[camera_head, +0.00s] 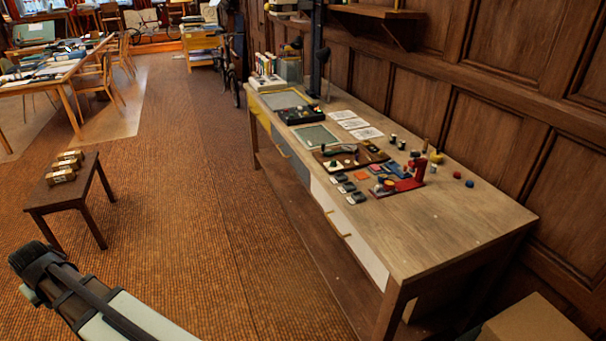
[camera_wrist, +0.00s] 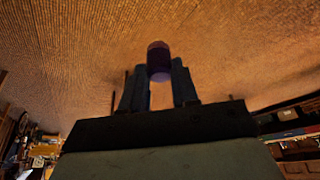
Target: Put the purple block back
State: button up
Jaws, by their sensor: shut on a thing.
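The purple block (camera_wrist: 158,56) is a short, dark purple cylinder in the wrist view. My gripper (camera_wrist: 157,78) is shut on it, with the block between the two fingertips and its end sticking out past them. Only carpet shows behind the block, and nothing is seen touching it but the fingers. In the head view I see part of my arm at the lower left; I cannot make out the fingers or the block there.
A long wooden bench (camera_head: 450,228) stands along the panelled wall. It bears a red stand (camera_head: 404,181), a dark board (camera_head: 345,157) with small pieces, coloured pads, papers (camera_head: 352,124) and a black tray (camera_head: 300,115). A low stool (camera_head: 77,187) holds brown blocks. Its front half is bare; open carpet lies between.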

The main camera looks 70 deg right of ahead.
jog(key=s+d+r+m+h, duration=0.1)
jog(key=s+d+m, duration=0.3)
jog(key=d, duration=1.2)
jog(key=s+d+r+m+g+h, duration=0.1)
jog(key=s+d, duration=0.5)
jog(key=d, duration=0.9)
jog(key=s+d+r+m+h, duration=0.1)
jog(key=s+d+m, duration=0.3)
jog(key=d, duration=1.2)
jog(key=s+d+r+m+g+h, duration=0.15)
jog(key=s+d+r+m, duration=0.3)
jog(key=s+d, duration=1.75)
jog(key=s+d+r+m+g, duration=0.2)
jog(key=s+d+r+m, duration=0.25)
jog(key=s+d, duration=1.75)
jog(key=shift+w+d+f+m+g, duration=0.1)
jog(key=shift+w+f+m+g, duration=0.2)
jog(key=shift+f, duration=1.55)
jog(key=shift+w+d+f+m+g, duration=0.15)
jog(key=shift+f+m, duration=0.3)
jog(key=shift+f, duration=1.35)
jog(key=shift+w+d+f+m+g, duration=0.1)
jog(key=shift+f+m+g, duration=0.2)
jog(key=shift+f, duration=1.55)
jog(key=o, duration=1)
jog(key=shift+f, duration=0.1)
